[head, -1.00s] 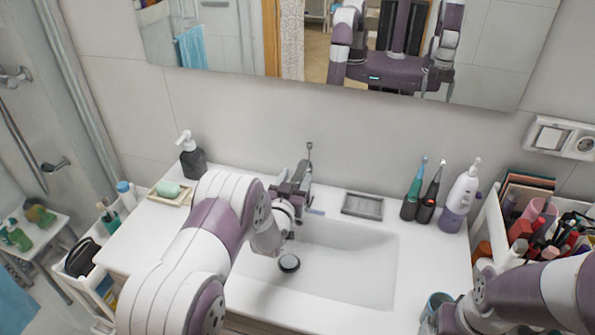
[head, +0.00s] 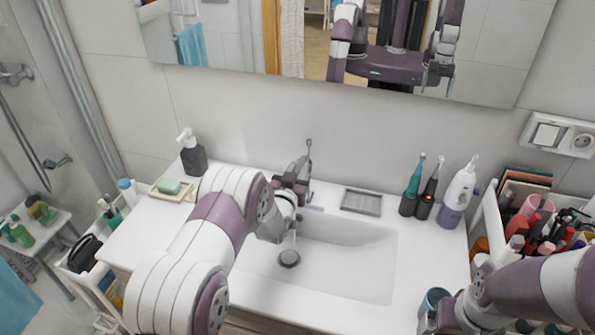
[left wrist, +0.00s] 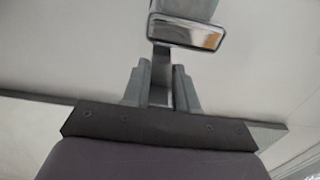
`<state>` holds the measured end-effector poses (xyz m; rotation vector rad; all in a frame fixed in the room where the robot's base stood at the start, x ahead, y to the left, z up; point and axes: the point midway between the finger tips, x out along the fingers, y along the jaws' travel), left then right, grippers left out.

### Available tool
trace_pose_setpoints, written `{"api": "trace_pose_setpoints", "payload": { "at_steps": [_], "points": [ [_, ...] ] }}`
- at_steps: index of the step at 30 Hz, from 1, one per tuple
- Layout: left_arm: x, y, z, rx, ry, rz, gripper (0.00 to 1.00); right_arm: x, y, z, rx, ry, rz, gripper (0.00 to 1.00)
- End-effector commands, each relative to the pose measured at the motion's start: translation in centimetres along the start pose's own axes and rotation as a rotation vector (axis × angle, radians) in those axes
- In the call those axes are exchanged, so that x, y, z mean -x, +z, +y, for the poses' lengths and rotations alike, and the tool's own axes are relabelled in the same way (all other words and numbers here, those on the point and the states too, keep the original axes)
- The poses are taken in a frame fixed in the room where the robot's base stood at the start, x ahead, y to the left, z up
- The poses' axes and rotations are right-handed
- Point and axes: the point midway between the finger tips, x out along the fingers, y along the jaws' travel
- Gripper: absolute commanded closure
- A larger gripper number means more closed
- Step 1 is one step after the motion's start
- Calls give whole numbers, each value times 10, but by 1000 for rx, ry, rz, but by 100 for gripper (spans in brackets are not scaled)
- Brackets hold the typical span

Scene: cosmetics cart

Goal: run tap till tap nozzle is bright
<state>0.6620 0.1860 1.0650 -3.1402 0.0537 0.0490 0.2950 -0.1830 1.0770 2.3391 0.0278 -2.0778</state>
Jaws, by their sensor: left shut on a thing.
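The grey metal tap (head: 304,168) stands at the back of the white sink (head: 345,262), with a thin upright rod behind it. My left gripper (head: 291,186) is at the tap, shut on its lever. In the left wrist view the fingers (left wrist: 160,88) close around the narrow lever stem (left wrist: 161,62), and a block with a shiny face shows above them. My left arm hides the nozzle, so its brightness cannot be told. A faint pale streak shows above the dark drain plug (head: 289,258). My right gripper (head: 440,318) is at the lower right, its fingers unclear.
A soap dispenser (head: 193,156) and soap dish (head: 171,190) stand left of the tap. A grey tray (head: 361,202), electric toothbrushes (head: 412,188) and a white-purple bottle (head: 458,197) stand right. A blue cup (head: 434,299) is by my right gripper. A full cart (head: 490,222) stands at right.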

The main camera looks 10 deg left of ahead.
Motion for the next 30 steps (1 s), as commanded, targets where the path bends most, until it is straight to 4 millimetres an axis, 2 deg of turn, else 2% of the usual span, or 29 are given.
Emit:
{"api": "trace_pose_setpoints", "payload": {
  "at_steps": [1, 2, 6, 17, 18, 19, 20, 30],
  "points": [
    [-1, -13, 0, 0, 0, -39, 100, 15, -2, 0, 0, 0, 0, 8],
    [-1, -17, 0, 0, 0, -70, 100, 20, -2, 0, 0, 0, 1, 8],
    [-4, -20, 0, -1, 1, -190, 100, 31, -4, 0, 0, 0, 1, 8],
    [-4, -17, 0, 0, 0, -231, 100, 30, -4, 0, 0, 0, 1, 8],
    [-4, -17, 0, 0, 0, -231, 60, 30, -4, 0, 0, 0, 1, 8],
    [-4, -17, 0, 0, 0, -230, 50, 30, -4, 0, 0, 0, 1, 8],
    [-4, -17, 0, 0, 0, -230, 47, 30, -4, 0, 0, 0, 1, 8],
    [0, -17, 0, 0, 0, -230, 47, 28, -4, 0, 0, 0, 1, 8]
  ]
}}
